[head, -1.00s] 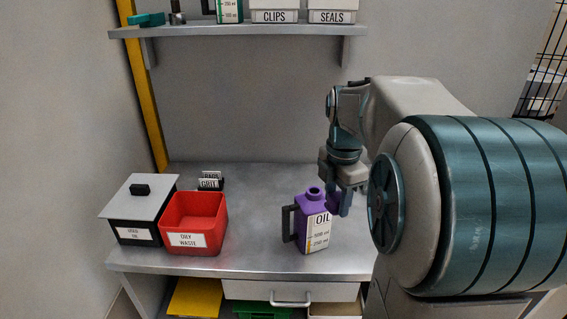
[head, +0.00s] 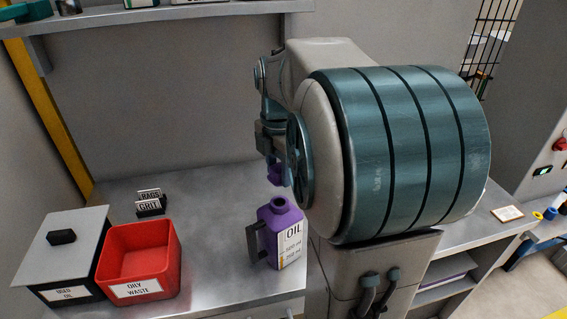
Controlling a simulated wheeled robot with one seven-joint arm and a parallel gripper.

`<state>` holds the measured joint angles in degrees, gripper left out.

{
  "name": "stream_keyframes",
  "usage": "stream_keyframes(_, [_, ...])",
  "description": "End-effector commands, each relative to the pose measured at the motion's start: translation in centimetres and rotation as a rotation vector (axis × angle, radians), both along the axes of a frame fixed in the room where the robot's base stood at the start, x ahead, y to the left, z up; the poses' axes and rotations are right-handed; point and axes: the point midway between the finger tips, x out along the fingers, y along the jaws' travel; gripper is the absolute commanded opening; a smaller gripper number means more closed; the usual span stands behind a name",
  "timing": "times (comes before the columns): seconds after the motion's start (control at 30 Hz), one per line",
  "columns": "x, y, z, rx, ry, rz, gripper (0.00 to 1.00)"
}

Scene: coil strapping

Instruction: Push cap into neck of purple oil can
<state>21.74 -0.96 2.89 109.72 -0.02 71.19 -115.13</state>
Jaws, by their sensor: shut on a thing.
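The purple oil can (head: 277,237) stands upright on the grey bench, with a white OIL label facing front right and a dark handle on its left. Its neck (head: 279,202) is open on top. My gripper (head: 281,173) is partly hidden behind a round part of my arm. It is shut on a small purple piece, the cap (head: 273,174), and holds it above the can's neck in the picture, apart from it. I cannot tell how far behind the neck the cap is.
A red OILY WASTE bin (head: 140,236) and a grey-lidded USED OIL box (head: 66,241) stand left of the can. A small RAGS and GRIT holder (head: 150,207) is behind them. A shelf (head: 170,13) crosses the back wall. The bench between bin and can is clear.

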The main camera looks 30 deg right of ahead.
Motion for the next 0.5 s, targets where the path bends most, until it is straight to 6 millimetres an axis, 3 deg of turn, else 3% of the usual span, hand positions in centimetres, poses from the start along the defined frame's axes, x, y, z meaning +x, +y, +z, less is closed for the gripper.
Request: stream_keyframes(0.5, [0.05, 0.20, -0.26, 0.000, 0.000, 0.004, 0.17])
